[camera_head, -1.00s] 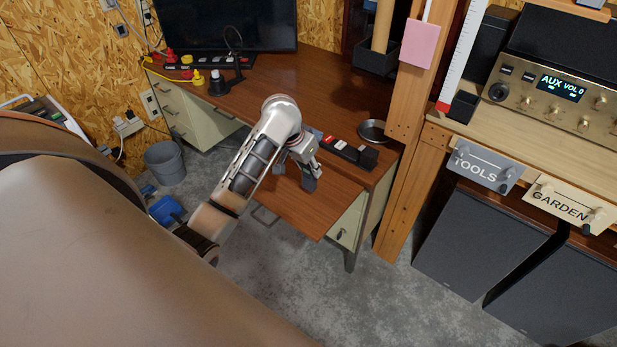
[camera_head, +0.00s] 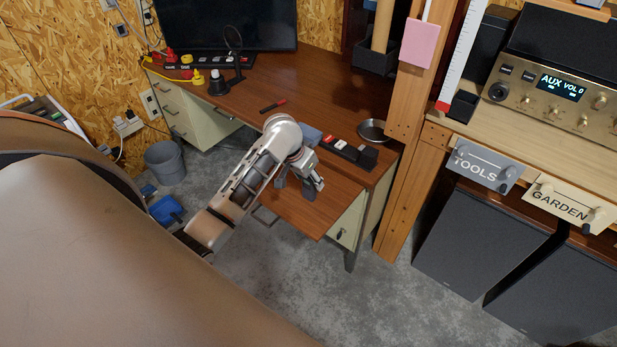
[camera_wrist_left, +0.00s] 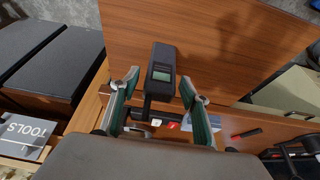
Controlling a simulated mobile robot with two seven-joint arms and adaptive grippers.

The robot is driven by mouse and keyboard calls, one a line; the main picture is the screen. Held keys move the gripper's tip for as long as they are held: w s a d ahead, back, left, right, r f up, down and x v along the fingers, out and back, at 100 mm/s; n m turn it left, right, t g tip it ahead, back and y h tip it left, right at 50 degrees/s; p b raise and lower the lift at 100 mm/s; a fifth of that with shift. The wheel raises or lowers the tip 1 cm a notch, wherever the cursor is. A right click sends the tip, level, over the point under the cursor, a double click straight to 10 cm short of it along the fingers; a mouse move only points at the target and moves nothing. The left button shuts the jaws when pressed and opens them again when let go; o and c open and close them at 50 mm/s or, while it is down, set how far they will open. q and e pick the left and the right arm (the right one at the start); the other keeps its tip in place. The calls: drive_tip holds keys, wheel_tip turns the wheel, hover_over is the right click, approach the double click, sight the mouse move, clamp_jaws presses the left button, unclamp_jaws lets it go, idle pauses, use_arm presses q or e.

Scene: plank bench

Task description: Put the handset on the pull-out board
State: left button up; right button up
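The handset (camera_wrist_left: 163,72) is black with a small greenish display. It shows in the left wrist view between the fingers of my left gripper (camera_wrist_left: 159,82), with a gap on each side. My left gripper (camera_head: 295,187) is open, over the pull-out board (camera_head: 285,212) at the desk's front. The board (camera_wrist_left: 220,50) fills the upper part of the wrist view, behind the handset. I cannot tell whether the handset rests on it. In the head view I cannot make out the handset by the gripper. My right gripper is not in view.
A wooden post (camera_head: 402,160) stands right of the desk. The board's bare area is mostly clear.

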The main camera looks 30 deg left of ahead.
use_arm(q)
drive_tip(key=shift+r, duration=0.1)
drive_tip(key=shift+r, duration=0.3)
drive_tip(key=v, duration=1.1)
drive_tip(key=shift+s+r, duration=0.15)
drive_tip(key=shift+r, duration=0.25)
drive_tip(key=s+f+m+y, duration=0.2)
drive_tip(key=s+f, duration=0.6)
drive_tip(key=s, duration=0.2)
drive_tip(key=s+d+r+m+t+y, duration=0.1)
drive_tip(key=s+r+m+t+y, duration=0.2)
drive_tip(key=s, duration=0.8)
drive_tip(key=d+f+n+t+h, duration=0.1)
drive_tip(key=d+f+h, duration=0.5)
drive_tip(key=d+f, duration=0.8)
wheel_tip(320, 180, down, 4)
drive_tip(key=shift+w+d+r+n+t+h, duration=0.2)
drive_tip(key=shift+w+d+n+t+h, duration=0.15)
drive_tip(key=shift+t, duration=0.55)
